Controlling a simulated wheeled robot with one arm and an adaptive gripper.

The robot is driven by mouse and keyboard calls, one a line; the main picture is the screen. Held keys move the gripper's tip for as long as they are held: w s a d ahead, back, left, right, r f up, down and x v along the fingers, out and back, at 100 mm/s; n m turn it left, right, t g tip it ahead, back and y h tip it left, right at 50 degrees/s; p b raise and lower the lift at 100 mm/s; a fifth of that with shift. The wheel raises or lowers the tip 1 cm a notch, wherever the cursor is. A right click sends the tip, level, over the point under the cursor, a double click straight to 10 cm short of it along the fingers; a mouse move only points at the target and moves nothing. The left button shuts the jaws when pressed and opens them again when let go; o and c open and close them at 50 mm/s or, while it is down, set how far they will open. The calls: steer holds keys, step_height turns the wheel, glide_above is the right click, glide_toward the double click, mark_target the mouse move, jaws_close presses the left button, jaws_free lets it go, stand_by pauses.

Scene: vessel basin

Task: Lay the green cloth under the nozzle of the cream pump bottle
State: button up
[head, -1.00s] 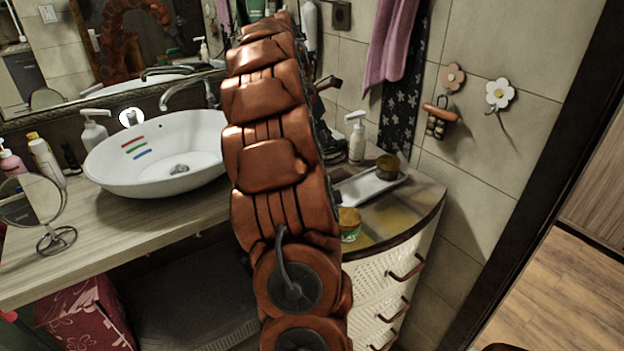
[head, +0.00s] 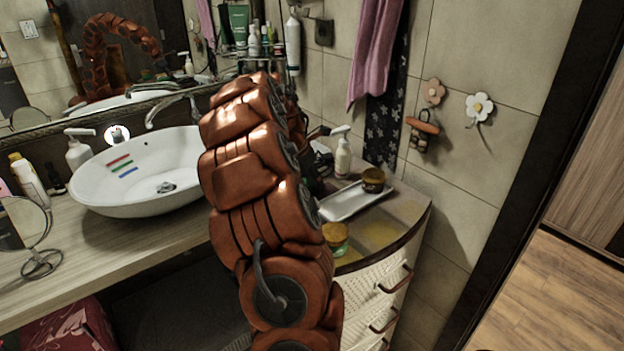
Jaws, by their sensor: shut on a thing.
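A cream pump bottle (head: 343,158) stands upright on the right part of the counter, behind a white tray, with its nozzle pointing left. Another pale pump bottle (head: 79,152) stands left of the basin. My copper-coloured arm fills the middle of the head view. A dark part of my gripper (head: 318,157) shows past the arm's right edge, just left of the cream pump bottle. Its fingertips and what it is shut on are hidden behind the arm. I cannot make out the green cloth anywhere.
A white oval basin (head: 95,190) with a tap (head: 175,105) stands left of my arm. The white tray (head: 345,203) bears a brown jar (head: 373,180). A green jar with a yellowish lid (head: 336,237) stands near the counter's front. A round mirror (head: 25,220) stands far left.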

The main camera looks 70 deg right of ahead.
steer(key=shift+s+f, duration=0.1)
steer(key=shift+f, duration=0.3)
steer(key=shift+f, duration=0.1)
steer(key=o, duration=1)
steer(key=shift+o, duration=0.2)
steer(key=b+v, duration=0.2)
steer(key=v, duration=1)
